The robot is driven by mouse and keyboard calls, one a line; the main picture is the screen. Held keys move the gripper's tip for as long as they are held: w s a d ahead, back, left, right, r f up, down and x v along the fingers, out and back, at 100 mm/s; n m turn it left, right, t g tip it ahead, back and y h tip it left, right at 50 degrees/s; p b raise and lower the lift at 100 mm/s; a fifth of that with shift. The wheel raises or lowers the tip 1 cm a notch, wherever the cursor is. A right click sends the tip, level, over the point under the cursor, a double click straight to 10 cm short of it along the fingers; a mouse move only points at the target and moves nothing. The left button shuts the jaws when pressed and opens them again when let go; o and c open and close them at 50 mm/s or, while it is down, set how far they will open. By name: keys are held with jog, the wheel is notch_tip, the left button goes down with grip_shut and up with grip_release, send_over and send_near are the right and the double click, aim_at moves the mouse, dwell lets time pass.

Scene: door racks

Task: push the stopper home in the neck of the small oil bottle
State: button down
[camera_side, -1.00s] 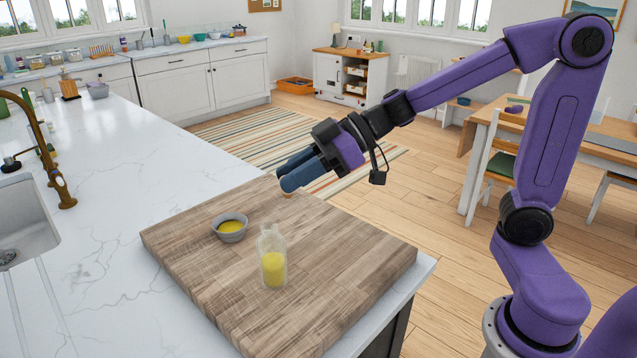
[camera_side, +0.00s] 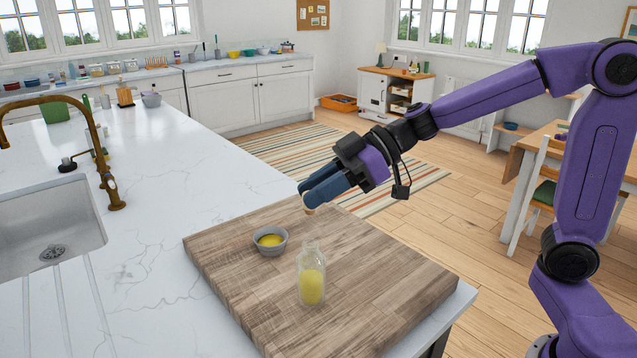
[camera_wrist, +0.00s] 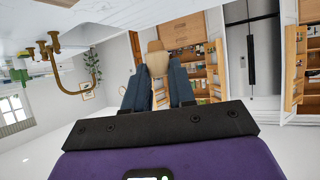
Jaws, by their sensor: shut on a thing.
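The small oil bottle (camera_side: 312,284) stands upright on the wooden board in the side view. It is clear glass with yellow oil in its lower part, and its neck looks open. My gripper (camera_side: 311,197) is above the board's back part, behind the bottle and higher, apart from it. It is shut on a pale tan stopper (camera_side: 309,210), which pokes out below the fingertips. In the wrist view the stopper (camera_wrist: 157,62) sits between the two blue fingers of my gripper (camera_wrist: 157,82). The bottle is not visible in the wrist view.
A grey bowl of yellow oil (camera_side: 270,247) stands on the board (camera_side: 380,265) left of and behind the bottle. The board lies at the marble counter's (camera_side: 150,240) right edge. A sink and brass tap (camera_side: 105,165) are at left. The board around the bottle is clear.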

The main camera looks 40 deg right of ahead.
jog(key=shift+f, duration=2.45)
jog(key=shift+f, duration=1.1)
jog(key=c, duration=0.9)
grip_release()
jog(key=shift+o, duration=0.2)
jog(key=shift+d, duration=0.1)
jog(key=v, duration=1.7)
jog(key=shift+d, duration=0.15)
